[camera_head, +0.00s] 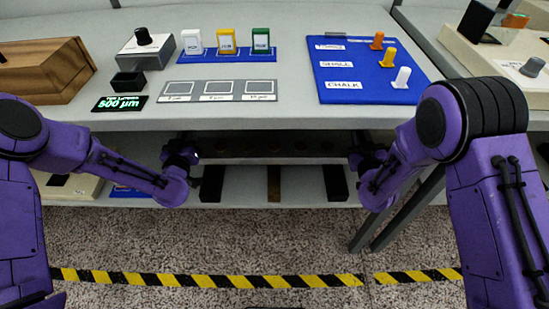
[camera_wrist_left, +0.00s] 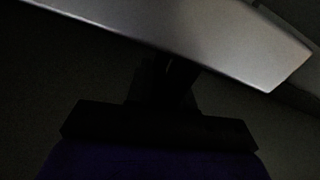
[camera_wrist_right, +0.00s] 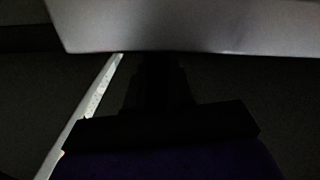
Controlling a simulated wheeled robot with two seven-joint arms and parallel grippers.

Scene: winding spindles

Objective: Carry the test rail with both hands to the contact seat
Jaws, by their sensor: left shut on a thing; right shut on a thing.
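The test rail, a long grey bar (camera_head: 270,160), lies level in the head view just below the front edge of the upper table, in shadow. My left gripper (camera_head: 192,158) is shut on its left end and my right gripper (camera_head: 358,160) is shut on its right end. The grey rail fills the top of the left wrist view (camera_wrist_left: 200,40) and of the right wrist view (camera_wrist_right: 190,25). The fingertips are dark and hard to make out. Two black blocks (camera_head: 211,184) and (camera_head: 335,183), with a brown strip (camera_head: 273,184) between them, show below the rail on a lower shelf; I cannot tell whether these are the contact seat.
The upper table (camera_head: 290,118) overhangs the rail. On it are a wooden box (camera_head: 45,70), a grey knob unit (camera_head: 146,48), a black bin (camera_head: 129,82), a lit display (camera_head: 120,103), a grey marked tray (camera_head: 219,91) and a blue board (camera_head: 365,70). Striped tape (camera_head: 210,281) crosses the floor.

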